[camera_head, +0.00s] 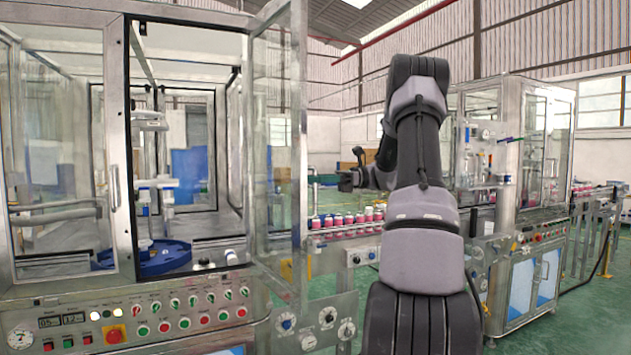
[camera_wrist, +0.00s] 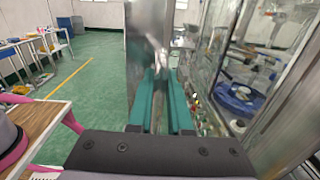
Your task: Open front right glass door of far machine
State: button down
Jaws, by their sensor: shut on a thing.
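The machine at the left (camera_head: 120,130) has metal frames and glass doors. Its front right glass door (camera_head: 277,140) is swung outward, leaving a wide opening into the cabinet. A blue round turntable (camera_head: 165,259) shows inside, and also in the wrist view (camera_wrist: 238,97). My gripper (camera_head: 314,176) is at the outer edge of the open door. In the wrist view the teal fingers (camera_wrist: 160,76) are shut around a pale metal bar at that edge, seemingly the door's handle. The exact contact is partly hidden by the fingers and glare.
A conveyor with pink-and-white cans (camera_head: 345,220) runs behind the arm to a second glazed machine (camera_head: 530,190) at the right. A control panel (camera_head: 150,325) lies below the opening. The wrist view shows a wooden-topped table (camera_wrist: 45,118) at left and open green floor (camera_wrist: 90,75).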

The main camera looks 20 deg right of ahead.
jog(key=shift+d, duration=0.15)
jog(key=c, duration=0.8)
grip_release()
jog(key=shift+c, duration=0.2)
jog(key=d, duration=1)
jog(key=shift+s+d, duration=0.25)
jog(key=shift+d, duration=0.15)
